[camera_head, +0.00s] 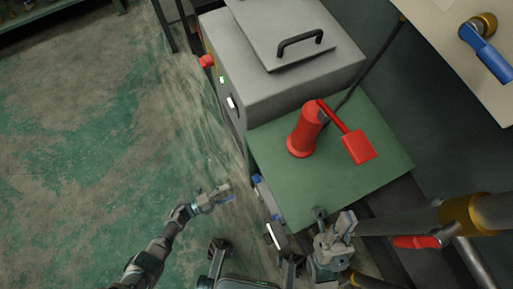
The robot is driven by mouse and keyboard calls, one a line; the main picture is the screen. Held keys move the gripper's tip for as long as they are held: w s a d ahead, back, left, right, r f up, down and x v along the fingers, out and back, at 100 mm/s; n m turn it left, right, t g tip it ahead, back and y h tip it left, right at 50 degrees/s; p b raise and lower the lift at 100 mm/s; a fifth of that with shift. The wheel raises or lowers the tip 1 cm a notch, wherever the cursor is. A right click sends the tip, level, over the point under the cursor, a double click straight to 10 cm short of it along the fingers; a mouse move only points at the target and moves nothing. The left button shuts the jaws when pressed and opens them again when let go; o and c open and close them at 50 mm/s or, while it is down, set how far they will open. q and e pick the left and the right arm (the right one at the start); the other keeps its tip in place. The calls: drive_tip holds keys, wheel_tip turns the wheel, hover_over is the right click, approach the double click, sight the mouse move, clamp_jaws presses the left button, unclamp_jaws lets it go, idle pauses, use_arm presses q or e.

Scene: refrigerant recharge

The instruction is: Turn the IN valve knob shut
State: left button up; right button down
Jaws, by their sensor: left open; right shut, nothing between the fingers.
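A valve with a red handle (417,241) sits on a thick pipe with a brass-coloured section (456,216) at the lower right. A valve with a blue lever (487,52) is at the upper right on a pale panel. No IN label is readable, so I cannot tell which is the IN valve knob. My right gripper (343,224) is shut and empty at the front edge of the green table, left of the red handle and apart from it. My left gripper (222,194) is open and empty over the floor, left of the table.
The green table (385,115) holds a red cylinder (305,130) with a red block (358,147) beside it. A grey machine (290,85) with a lid and black handle stands behind. The pipe (390,222) runs right of my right gripper. The floor at left is clear.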

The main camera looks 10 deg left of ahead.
sight(258, 179)
use_arm(q)
drive_tip(key=b+x, duration=0.1)
drive_tip(key=x, duration=1.2)
drive_tip(key=shift+s+f+b, duration=0.1)
drive_tip(key=shift+b, duration=0.3)
drive_tip(key=shift+w+d, duration=0.45)
drive_tip(key=c, duration=1.1)
drive_tip(key=shift+s+n, duration=0.1)
drive_tip(key=shift+n, duration=0.6)
drive_tip(key=o, duration=1)
drive_tip(key=shift+o, duration=0.5)
drive_tip(key=v, duration=0.8)
